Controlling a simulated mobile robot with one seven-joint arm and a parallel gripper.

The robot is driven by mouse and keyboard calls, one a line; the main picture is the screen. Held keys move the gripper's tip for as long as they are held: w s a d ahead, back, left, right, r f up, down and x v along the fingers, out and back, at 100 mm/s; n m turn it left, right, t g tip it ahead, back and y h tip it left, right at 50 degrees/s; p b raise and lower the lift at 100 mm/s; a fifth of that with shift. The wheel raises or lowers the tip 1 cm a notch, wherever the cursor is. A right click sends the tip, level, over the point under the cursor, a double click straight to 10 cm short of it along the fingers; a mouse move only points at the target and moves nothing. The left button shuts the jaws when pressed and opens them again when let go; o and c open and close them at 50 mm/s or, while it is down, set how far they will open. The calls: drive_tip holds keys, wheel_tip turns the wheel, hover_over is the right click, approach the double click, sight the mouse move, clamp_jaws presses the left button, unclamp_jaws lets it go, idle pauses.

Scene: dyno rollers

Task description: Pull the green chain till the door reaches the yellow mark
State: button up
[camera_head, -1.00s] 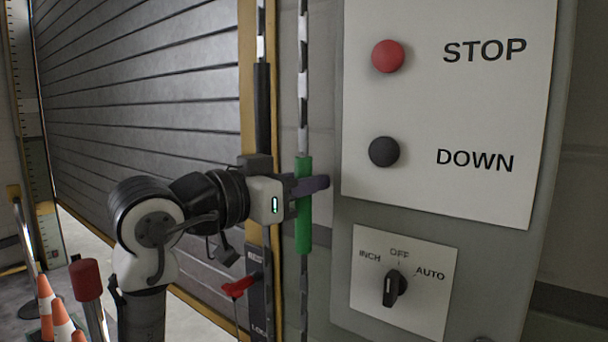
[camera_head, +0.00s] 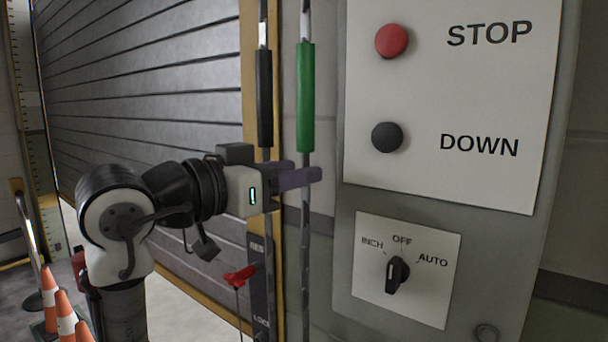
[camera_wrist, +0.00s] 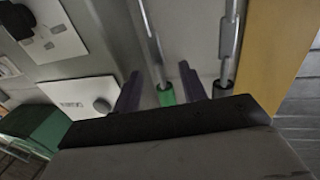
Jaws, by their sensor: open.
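The green chain's green sleeve (camera_head: 306,97) hangs upright beside the control panel. My gripper (camera_head: 303,175) is open just below the sleeve, its purple fingers at the bare chain. In the wrist view the sleeve's end (camera_wrist: 166,97) shows between the two spread fingers (camera_wrist: 160,88), with bare chain running on from it. The grey slatted door (camera_head: 150,110) fills the left, with floor showing under its lower edge. A post (camera_head: 27,110) with scale marks stands at the door's far side; I cannot tell for sure which yellow patch is the mark.
A second chain with a black sleeve (camera_head: 264,98) hangs close left of the green one. The control panel (camera_head: 350,275) with red and black buttons stands close right. A red handle (camera_head: 240,276) is below my gripper. Orange cones (camera_head: 66,315) stand at lower left.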

drive_tip(key=b+v, duration=0.2)
drive_tip(key=v, duration=0.9)
